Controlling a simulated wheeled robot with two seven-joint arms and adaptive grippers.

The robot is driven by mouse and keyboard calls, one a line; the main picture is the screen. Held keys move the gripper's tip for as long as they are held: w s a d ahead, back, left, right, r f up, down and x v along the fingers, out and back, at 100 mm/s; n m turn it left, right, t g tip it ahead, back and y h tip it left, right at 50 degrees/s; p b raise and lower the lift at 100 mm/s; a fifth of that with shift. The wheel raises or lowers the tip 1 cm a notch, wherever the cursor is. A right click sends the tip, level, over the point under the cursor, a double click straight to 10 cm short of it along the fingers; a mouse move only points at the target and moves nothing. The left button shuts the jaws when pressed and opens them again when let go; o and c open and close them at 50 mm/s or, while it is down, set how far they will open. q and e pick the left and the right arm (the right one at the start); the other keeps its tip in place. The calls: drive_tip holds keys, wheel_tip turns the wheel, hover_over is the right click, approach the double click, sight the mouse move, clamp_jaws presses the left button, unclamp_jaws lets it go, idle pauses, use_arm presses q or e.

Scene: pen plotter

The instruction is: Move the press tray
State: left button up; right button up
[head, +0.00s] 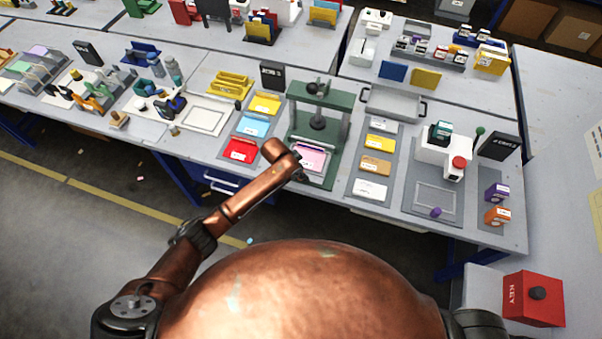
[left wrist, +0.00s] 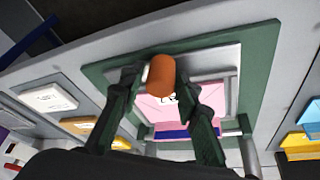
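The green press (head: 342,100) stands on the bench with a dark knob on top. The press tray (head: 326,178) is at its front low down and carries a pink card (head: 311,157). In the left wrist view the tray (left wrist: 245,50) has a green rim, the pink card (left wrist: 165,104), and an orange-brown cylindrical handle (left wrist: 161,76). My left gripper (head: 298,171) is at the tray's front edge. In the left wrist view its fingers (left wrist: 162,82) lie on both sides of the handle and appear to touch it. My right gripper is not in view.
A grey metal tray with handles (head: 392,103) stands right of the press. Coloured cards lie on both sides, such as a red one (head: 239,150) and a yellow one (head: 380,143).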

use_arm(q)
drive_tip(key=shift+f, duration=0.1)
drive_tip(key=shift+c, duration=0.4)
clamp_jaws()
